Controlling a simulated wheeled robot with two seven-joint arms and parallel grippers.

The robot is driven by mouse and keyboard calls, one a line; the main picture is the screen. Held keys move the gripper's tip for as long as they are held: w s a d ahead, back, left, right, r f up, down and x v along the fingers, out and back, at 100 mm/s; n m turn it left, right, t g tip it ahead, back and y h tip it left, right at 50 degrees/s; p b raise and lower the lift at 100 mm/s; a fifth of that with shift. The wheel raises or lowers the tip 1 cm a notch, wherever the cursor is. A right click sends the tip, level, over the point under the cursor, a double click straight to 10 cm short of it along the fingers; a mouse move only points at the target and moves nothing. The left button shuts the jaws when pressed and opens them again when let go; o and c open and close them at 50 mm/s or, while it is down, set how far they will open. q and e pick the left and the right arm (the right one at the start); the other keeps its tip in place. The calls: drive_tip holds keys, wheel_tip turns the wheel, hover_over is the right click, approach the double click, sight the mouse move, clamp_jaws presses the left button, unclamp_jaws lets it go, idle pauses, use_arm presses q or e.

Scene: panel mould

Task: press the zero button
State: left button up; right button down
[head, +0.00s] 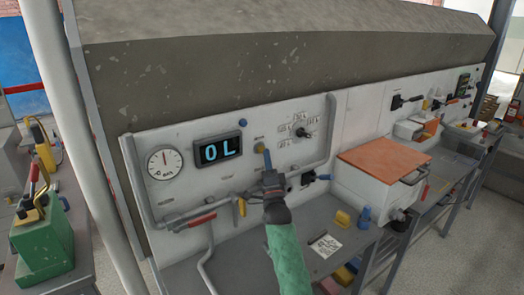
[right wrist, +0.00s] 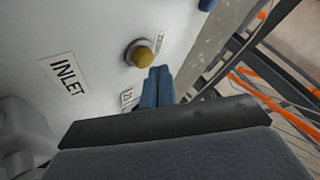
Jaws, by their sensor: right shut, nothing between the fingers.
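A yellow round button (head: 259,147) sits on the white panel (head: 225,180), right of the dark display. In the right wrist view the yellow button (right wrist: 140,54) stands out in a dark collar. Small labels lie near it, too small or partly hidden to read, so I cannot confirm that it is the zero button. My right gripper (head: 267,157) is shut and empty. In the head view its blue fingertips overlap the lower right of the button. In the right wrist view the fingertips (right wrist: 158,72) are close beside the button, apparently not touching it. My left gripper is not in view.
The display (head: 218,149) reads "0L", with a round gauge (head: 165,162) to its left. A blue knob (head: 242,122) and a dark selector (head: 302,132) are nearby. Red-handled pipework (head: 195,221) lies lower left. A white box with an orange lid (head: 387,155) stands right.

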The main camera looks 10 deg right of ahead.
drive_tip(key=shift+s, duration=0.15)
drive_tip(key=s, duration=0.1)
drive_tip(key=s+d, duration=0.1)
drive_tip(key=s, duration=0.2)
drive_tip(key=shift+s+d+p, duration=0.35)
drive_tip(key=shift+d, duration=0.05)
idle(0.4)
drive_tip(key=shift+f, duration=0.1)
idle(0.4)
